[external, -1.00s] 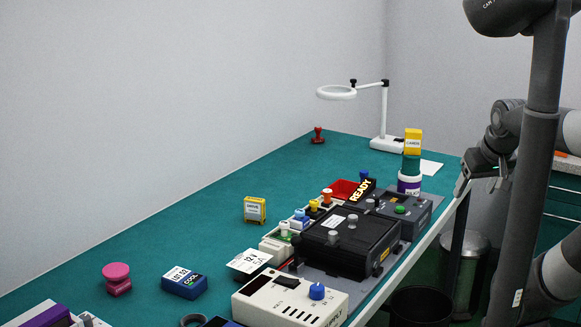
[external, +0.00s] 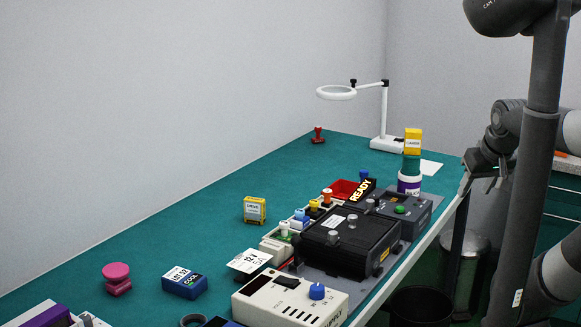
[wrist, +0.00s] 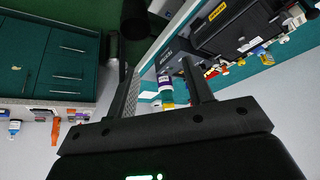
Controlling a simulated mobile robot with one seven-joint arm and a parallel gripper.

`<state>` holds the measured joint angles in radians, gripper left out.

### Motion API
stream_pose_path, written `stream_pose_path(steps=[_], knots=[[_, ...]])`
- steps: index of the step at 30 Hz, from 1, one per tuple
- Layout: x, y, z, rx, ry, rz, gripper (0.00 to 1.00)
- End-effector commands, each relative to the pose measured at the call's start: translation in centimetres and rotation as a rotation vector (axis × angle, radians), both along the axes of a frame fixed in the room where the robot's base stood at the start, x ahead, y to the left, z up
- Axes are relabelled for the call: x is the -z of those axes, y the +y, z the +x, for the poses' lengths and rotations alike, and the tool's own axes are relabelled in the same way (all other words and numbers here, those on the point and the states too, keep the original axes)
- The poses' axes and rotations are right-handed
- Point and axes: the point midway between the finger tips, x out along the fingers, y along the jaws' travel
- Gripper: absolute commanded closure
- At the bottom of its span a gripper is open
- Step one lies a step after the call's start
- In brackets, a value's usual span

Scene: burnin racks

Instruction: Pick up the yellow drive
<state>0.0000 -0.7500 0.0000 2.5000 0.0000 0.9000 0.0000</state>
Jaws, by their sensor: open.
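A yellow block with a white label (external: 255,210) stands upright on the teal bench left of the black device. A second yellow labelled block (external: 413,141) sits on top of a stack of a teal and a white-purple round piece at the back right; it also shows in the wrist view (wrist: 168,106). I cannot tell from the labels which is the drive. My gripper (external: 467,184) hangs off the bench's right edge, apart from both.
A black device (external: 345,245) and a white supply box (external: 290,298) fill the bench's front right. A white magnifier lamp (external: 385,115) stands behind the stack. The bench's left middle is mostly clear. A bin (external: 420,303) stands below the edge.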

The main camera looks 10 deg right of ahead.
Motion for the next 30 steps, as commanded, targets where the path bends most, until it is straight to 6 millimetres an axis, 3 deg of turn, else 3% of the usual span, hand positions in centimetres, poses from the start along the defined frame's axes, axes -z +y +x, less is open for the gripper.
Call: stream_pose_path(steps=[5, 8, 19, 30], knots=[[-0.4, 0.2, 0.7, -0.014, 0.002, -0.005, 0.53], [-1.3, 0.8, 2.4, -0.05, 0.011, -0.017, 0.53], [-4.7, 6.4, 13.5, -0.286, 0.046, -0.083, 0.53], [-3.9, 14.9, 24.8, -0.536, 0.072, -0.113, 0.53]])
